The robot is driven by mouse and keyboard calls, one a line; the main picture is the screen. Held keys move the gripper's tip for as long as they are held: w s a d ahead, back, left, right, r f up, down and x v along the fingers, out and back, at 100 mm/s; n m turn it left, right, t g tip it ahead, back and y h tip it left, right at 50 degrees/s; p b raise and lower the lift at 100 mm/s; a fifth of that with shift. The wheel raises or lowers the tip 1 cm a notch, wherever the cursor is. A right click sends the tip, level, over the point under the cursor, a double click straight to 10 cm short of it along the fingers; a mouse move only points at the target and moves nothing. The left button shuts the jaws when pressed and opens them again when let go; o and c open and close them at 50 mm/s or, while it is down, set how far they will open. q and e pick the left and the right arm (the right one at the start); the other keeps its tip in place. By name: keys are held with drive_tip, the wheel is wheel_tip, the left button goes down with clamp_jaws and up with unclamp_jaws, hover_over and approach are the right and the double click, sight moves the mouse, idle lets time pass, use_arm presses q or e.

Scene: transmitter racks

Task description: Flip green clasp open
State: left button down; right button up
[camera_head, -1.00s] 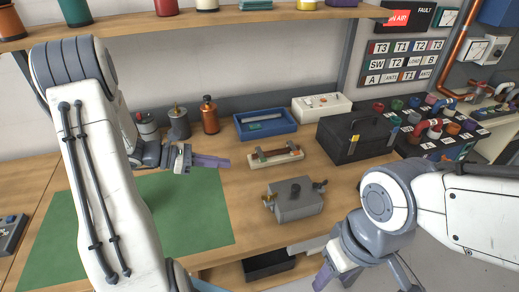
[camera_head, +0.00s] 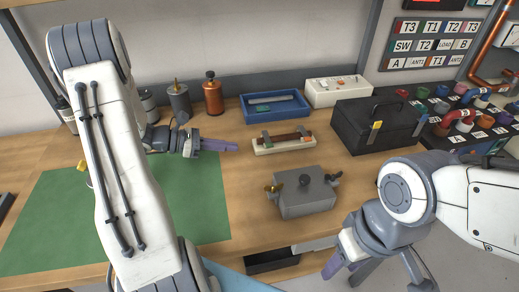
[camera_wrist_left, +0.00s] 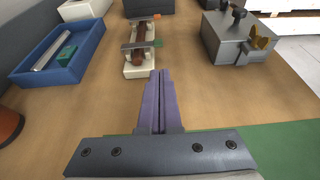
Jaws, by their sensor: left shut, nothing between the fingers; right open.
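The black case (camera_head: 360,138) stands at the back right of the bench with its lid down. My left gripper (camera_head: 232,146) is shut and empty above the bench, well left of the case. Its purple fingers lie together in the left wrist view (camera_wrist_left: 160,80). My right gripper (camera_head: 346,262) hangs open, low at the bench's front edge, apart from the case.
A cream fuse holder (camera_head: 284,146) is just right of my left gripper. A grey box (camera_head: 306,196) with knobs stands in front of the case. Colored connectors (camera_head: 464,121) crowd the right.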

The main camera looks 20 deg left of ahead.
sight(261, 159)
use_arm(q)
drive_tip(key=p+x, duration=0.1)
drive_tip(key=x, duration=0.9)
drive_tip(key=shift+f, duration=0.1)
